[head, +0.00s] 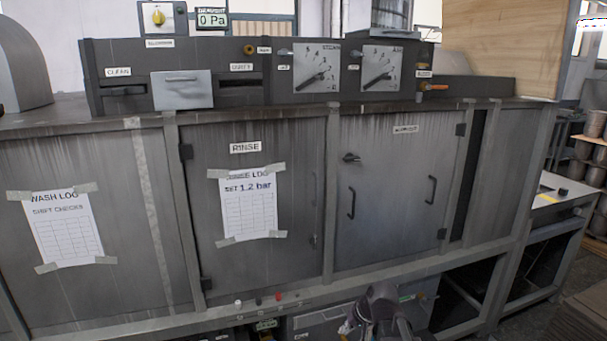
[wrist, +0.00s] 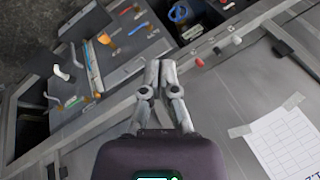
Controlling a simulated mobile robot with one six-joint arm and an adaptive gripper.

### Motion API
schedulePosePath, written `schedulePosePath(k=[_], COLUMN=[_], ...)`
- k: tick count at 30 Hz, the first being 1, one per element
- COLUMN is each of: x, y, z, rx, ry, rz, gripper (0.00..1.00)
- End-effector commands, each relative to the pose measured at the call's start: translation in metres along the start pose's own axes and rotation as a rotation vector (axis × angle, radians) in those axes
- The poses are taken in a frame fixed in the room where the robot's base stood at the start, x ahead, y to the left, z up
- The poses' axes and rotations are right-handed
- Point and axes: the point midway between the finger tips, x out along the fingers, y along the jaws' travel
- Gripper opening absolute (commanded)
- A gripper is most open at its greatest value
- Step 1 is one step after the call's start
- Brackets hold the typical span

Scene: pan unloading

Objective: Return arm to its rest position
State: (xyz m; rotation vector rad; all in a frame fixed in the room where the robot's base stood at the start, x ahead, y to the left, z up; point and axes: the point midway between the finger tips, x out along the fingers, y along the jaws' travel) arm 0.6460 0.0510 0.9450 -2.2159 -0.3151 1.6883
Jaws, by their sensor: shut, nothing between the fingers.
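My gripper (wrist: 161,64) shows in the wrist view with its two grey fingers together and nothing between them. It hangs in free air in front of the grey cabinet (wrist: 235,95), apart from the knobs and the sheet of paper. In the head view a dark part of my arm (head: 383,308) shows at the bottom, right of centre. The rest of the arm is out of that frame.
The cabinet front carries a RINSE door (head: 255,200), a handled door (head: 395,245) and a wash log (head: 62,228). Two dials (head: 317,68) sit on the panel above. A lower unit (wrist: 120,55) with coloured handles is beyond my fingers. Red and white knobs (wrist: 200,62) stick out nearby.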

Motion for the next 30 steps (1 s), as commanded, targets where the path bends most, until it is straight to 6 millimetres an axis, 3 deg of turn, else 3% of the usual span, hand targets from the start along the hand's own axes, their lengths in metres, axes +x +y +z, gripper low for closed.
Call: schedulePosePath(k=[1, 3, 10, 15, 30], x=[-0.003, -0.007, -0.024, -0.030, -0.030], y=[0.007, 0.019, 0.050, 0.058, 0.058], z=[0.021, 0.043, 0.091, 0.102, 0.102], rx=[-0.019, -0.042, -0.077, -0.082, -0.082], ry=[-0.040, -0.098, -0.229, -0.265, -0.266], rz=[0.056, 0.138, 0.340, 0.397, 0.400], gripper=[0.00, 0.00, 0.00, 0.00, 0.00])
